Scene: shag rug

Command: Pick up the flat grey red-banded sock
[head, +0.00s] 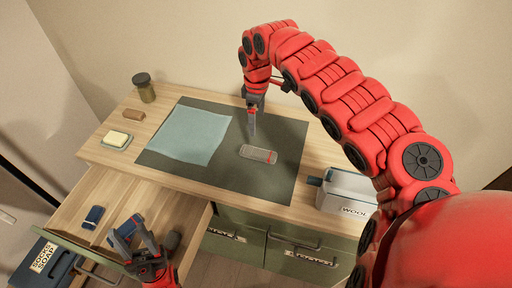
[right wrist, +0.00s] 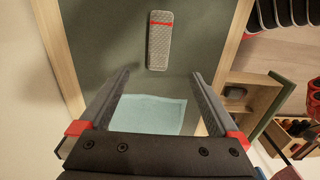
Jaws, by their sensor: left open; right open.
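The flat grey sock with a red band (head: 258,154) lies on the dark green mat (head: 280,180), right of a light blue cloth (head: 188,134). It also shows near the top middle of the right wrist view (right wrist: 160,42), its red band towards the upper end. My right gripper (head: 252,132) points down over the mat, close to the sock and behind it in the head view. Its fingers are apart with nothing held; in the right wrist view the sock lies beyond the fingertips. My left gripper (head: 142,248) is open and low, over the open drawer at lower left.
The open drawer (head: 187,225) holds dark blue items (head: 93,217). A jar (head: 144,87), a brown roll (head: 127,115) and a soap dish (head: 117,141) stand at the left. A white box labelled WOOL (head: 345,192) stands right of the mat.

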